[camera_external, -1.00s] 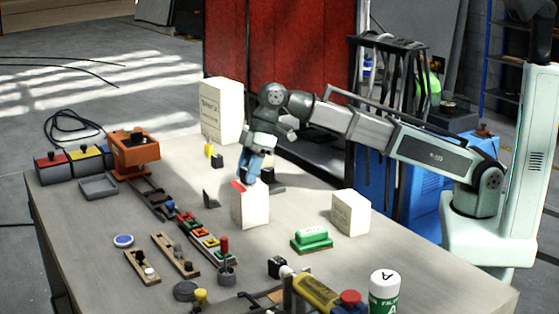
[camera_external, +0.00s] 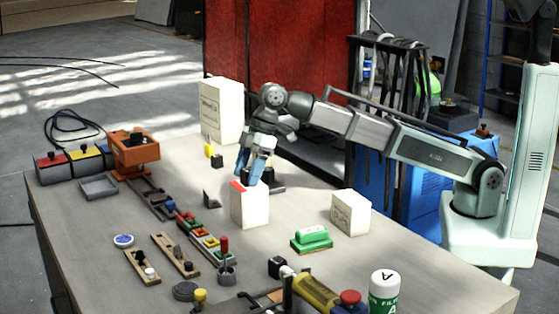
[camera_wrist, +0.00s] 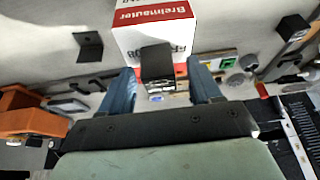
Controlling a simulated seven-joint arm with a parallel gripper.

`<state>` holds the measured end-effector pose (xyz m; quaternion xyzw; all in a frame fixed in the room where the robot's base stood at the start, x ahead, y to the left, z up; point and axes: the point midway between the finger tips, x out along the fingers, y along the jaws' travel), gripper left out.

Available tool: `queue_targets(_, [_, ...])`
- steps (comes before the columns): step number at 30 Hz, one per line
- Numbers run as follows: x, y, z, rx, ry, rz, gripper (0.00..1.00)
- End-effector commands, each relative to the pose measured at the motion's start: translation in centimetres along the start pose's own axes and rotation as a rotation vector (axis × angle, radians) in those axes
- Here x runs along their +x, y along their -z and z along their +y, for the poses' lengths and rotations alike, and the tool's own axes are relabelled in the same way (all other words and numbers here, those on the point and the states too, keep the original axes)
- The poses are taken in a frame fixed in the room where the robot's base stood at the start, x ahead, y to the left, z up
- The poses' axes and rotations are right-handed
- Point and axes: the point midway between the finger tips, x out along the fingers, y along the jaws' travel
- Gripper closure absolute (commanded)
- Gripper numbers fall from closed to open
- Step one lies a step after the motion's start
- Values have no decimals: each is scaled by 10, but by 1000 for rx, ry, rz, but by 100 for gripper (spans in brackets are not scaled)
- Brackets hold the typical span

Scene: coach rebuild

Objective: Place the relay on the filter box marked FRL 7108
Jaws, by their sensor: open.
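A white box (camera_external: 252,208) with a red patch on top stands mid-table. In the wrist view this box (camera_wrist: 128,40) shows a red band and a partly covered mark ending in 08. A dark block (camera_wrist: 157,62), apparently the relay, shows between my fingers and overlaps the box's printed face. A gap shows on each side of it. I cannot tell whether it rests on the box. My gripper (camera_external: 247,176) is open just above the box's rear top edge, its blue fingers spread. The relay cannot be made out in the external view.
A tall white box (camera_external: 221,112) stands behind, a smaller white box (camera_external: 351,213) to the right. A green block (camera_external: 312,238) lies in front. An orange device (camera_external: 135,148) and a grey tray (camera_external: 98,187) are at left. Wooden strips and a white can (camera_external: 384,293) are nearer.

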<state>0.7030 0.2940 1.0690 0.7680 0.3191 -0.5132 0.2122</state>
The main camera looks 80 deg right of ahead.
Motion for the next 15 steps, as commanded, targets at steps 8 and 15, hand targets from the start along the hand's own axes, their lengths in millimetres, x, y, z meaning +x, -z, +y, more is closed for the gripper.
queue_targets(8, [-31,1,0,0,-1,3,37])
queue_targets(15, [-70,1,0,0,-1,2,37])
